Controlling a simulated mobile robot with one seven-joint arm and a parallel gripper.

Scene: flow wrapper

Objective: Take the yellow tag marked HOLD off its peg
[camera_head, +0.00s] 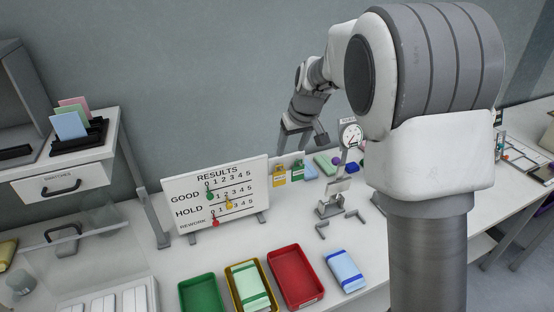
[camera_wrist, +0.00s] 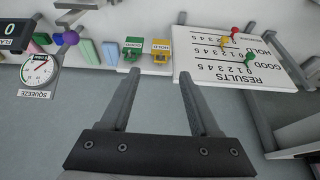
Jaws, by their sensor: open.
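The yellow tag marked HOLD (camera_wrist: 160,51) hangs on a low white rack; in the head view the yellow tag (camera_head: 279,175) is the one nearer the results board. Its peg is too small to make out. A green tag (camera_wrist: 132,51) hangs beside it. My gripper (camera_wrist: 159,72) is open and empty. In the wrist view, which shows the scene upside down, the yellow tag lies beyond the fingertips, between their lines. In the head view my gripper (camera_head: 303,138) is above the rack, apart from the tags.
The results board (camera_head: 214,194) with coloured pins stands beside the tags. On the other side are a dial gauge (camera_head: 350,136) on a stand and a purple ball (camera_wrist: 70,38). Green (camera_head: 200,278), yellow and red trays (camera_head: 295,258) and a blue pack (camera_head: 345,270) lie in front.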

